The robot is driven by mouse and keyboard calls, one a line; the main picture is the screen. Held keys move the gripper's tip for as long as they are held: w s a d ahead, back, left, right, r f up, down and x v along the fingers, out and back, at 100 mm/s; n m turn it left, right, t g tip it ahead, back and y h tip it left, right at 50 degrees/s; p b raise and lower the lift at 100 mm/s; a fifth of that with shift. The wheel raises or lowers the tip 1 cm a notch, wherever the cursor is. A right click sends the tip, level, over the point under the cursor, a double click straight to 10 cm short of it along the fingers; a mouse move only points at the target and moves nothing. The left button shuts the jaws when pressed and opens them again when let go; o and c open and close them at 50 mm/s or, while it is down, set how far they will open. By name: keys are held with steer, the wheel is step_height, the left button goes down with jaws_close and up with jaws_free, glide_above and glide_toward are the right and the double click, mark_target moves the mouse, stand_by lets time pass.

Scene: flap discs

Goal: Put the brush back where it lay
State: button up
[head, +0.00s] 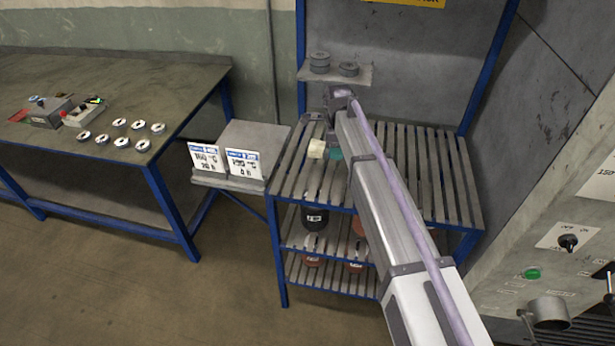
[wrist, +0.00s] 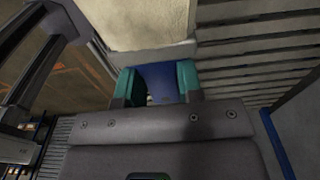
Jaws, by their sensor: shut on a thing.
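My gripper (head: 328,151) has teal fingers and is over the left part of the slatted rack top (head: 452,180). In the wrist view my gripper (wrist: 155,83) is shut on what I take to be the brush. Its pale cream block (head: 316,149) juts out left of the fingers in the head view, and it fills the upper middle of the wrist view as a large block (wrist: 137,22). A blue patch shows between the fingers; I cannot tell if it is part of the brush or the rack behind. My arm hides part of the slats.
A small grey shelf (head: 360,75) holds dark discs (head: 320,62). Lower rack shelves hold a black container (head: 315,218) and reddish ones. Two price-like cards (head: 243,162) stand on a side ledge. A workbench (head: 60,150) with several rings is left; a control panel (head: 569,242) is right.

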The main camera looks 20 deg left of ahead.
mark_target(336, 179)
step_height(336, 179, down, 10)
steer(key=b, duration=0.9)
steer(key=shift+f+b, duration=0.15)
steer(key=shift+b, duration=0.15)
steer(key=o, duration=0.9)
steer(key=r+p, duration=1.3)
steer(key=shift+s+a, duration=0.1)
steer(key=shift+a, duration=0.2)
steer(key=shift+f, duration=0.2)
steer(key=s+d+n, duration=0.5)
steer(key=s+d, duration=0.3)
steer(key=d, duration=0.4)
steer(key=s+d+n, duration=0.5)
steer(key=s+d, duration=0.3)
steer(key=d, duration=0.5)
steer(key=s+d+n, duration=0.6)
steer(key=s+d, duration=0.2)
steer(key=d, duration=0.5)
steer(key=shift+s+d+y, duration=0.1)
steer(key=shift+s+y, duration=0.25)
steer(key=shift+y, duration=0.05)
